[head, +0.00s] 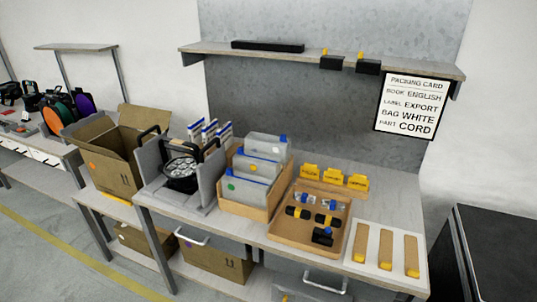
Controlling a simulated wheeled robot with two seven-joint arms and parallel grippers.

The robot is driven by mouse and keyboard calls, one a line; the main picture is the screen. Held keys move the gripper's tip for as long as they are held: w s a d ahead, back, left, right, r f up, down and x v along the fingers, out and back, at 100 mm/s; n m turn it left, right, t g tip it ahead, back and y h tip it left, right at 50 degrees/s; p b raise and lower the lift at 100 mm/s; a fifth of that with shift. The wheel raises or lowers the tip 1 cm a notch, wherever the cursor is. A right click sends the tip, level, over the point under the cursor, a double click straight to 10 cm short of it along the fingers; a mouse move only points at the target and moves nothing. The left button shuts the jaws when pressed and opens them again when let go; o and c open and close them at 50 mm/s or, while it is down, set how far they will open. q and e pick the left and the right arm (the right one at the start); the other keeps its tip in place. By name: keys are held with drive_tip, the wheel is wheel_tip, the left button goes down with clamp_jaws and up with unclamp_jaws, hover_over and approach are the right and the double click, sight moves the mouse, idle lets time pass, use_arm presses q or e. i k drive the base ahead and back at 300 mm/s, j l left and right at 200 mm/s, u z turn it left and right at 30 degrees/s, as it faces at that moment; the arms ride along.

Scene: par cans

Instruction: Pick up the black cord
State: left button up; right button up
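A shallow brown tray (275,232) lies on the workbench (337,193), right of centre. I cannot tell at this size which of these, if any, is the black cord. Neither of my grippers is in view.
A packing card (411,105) reads BOOK ENGLISH, LABEL EXPORT, BAG WHITE, PART CORD. A wooden box of clear folders (257,167), a grey holder with a black lamp (182,166) and an open carton (107,165) stand left. A white board with yellow-ended strips (386,250) lies right.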

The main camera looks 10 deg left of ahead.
sight(298, 213)
drive_tip(key=l+u, duration=0.2)
drive_tip(key=l, duration=0.65)
drive_tip(key=k+l+u, duration=0.2)
drive_tip(key=l, duration=0.6)
drive_tip(key=i, duration=0.1)
